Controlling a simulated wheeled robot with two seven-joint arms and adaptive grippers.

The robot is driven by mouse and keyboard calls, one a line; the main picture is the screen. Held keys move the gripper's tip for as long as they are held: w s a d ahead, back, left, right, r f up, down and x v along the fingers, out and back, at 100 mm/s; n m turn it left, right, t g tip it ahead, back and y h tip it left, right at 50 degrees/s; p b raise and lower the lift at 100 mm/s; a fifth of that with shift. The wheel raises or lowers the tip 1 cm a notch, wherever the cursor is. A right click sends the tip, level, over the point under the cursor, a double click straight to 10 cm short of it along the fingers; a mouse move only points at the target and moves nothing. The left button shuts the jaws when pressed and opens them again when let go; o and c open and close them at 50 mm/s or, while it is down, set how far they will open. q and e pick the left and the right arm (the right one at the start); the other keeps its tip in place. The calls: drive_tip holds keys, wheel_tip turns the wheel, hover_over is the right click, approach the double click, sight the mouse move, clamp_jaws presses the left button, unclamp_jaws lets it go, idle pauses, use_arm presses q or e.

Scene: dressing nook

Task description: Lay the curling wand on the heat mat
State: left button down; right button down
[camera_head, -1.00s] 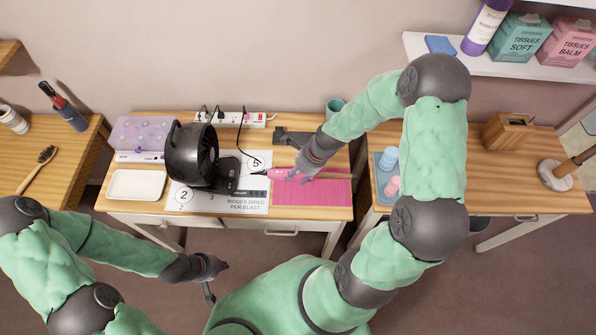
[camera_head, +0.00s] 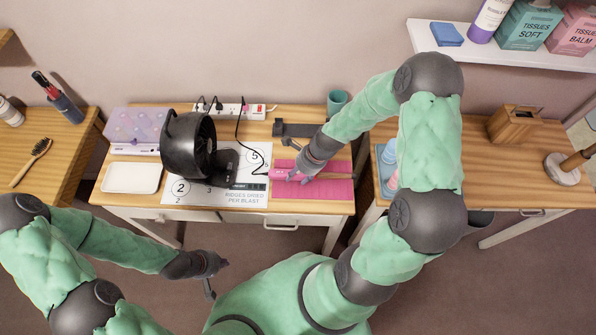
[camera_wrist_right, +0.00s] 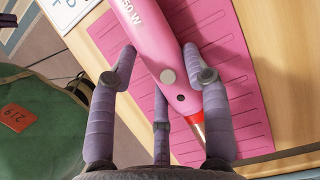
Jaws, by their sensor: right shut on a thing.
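The curling wand (camera_wrist_right: 152,42) is pink with a red collar and a metal barrel. My right gripper (camera_head: 290,176) is shut on it, with its fingers around the body in the right wrist view. The wand (camera_head: 281,174) is over the left part of the pink ribbed heat mat (camera_head: 325,191). The mat fills much of the right wrist view (camera_wrist_right: 222,62). I cannot tell whether the wand touches it. The gripper and forearm hide part of the wand in the head view. My left gripper (camera_head: 217,277) is empty, its fingers spread, in front of the table.
A black fan-like device (camera_head: 188,146) stands on a printed sheet (camera_head: 205,194) left of the mat. A white tray (camera_head: 132,178) and a purple box (camera_head: 135,127) are further left. A power strip (camera_head: 230,111), a dark bracket (camera_head: 294,130) and a teal cup (camera_head: 337,101) are behind.

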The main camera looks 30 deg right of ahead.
drive_tip(key=shift+f, duration=0.15)
drive_tip(key=shift+c, duration=2.4)
unclamp_jaws()
drive_tip(key=v, duration=1.2)
